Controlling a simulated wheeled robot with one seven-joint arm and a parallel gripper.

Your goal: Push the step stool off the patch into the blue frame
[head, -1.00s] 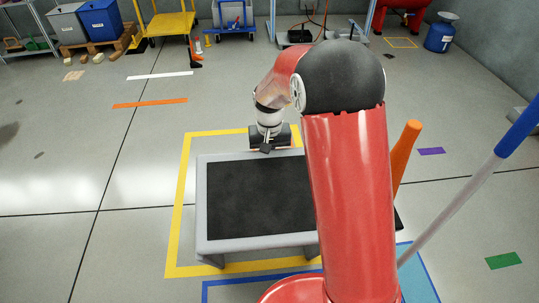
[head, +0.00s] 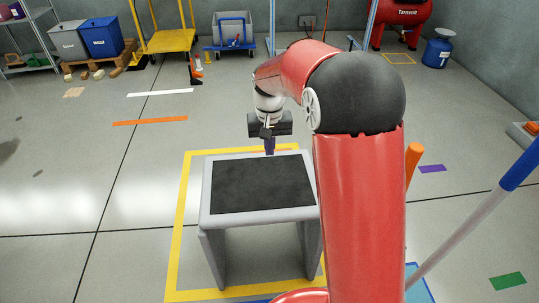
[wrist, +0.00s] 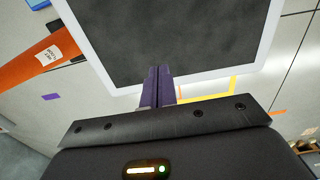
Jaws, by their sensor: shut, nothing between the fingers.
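The step stool (head: 262,184) has a black top with a pale grey rim and grey legs. It stands inside the yellow outline on the floor (head: 180,230); its right side is partly hidden by my arm. My gripper (head: 269,150) is shut and empty, pointing down at the stool's far edge. In the wrist view the purple fingers (wrist: 157,85) overlap the stool's pale rim (wrist: 195,80); I cannot tell whether they touch it. The blue frame (head: 420,284) shows only in part at the bottom, mostly hidden by my arm.
An orange post (head: 413,160) and a blue-and-white pole (head: 480,215) stand at the right. Open floor lies to the left. A yellow cart (head: 167,38), bins on a pallet and a blue canister (head: 438,50) are far back.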

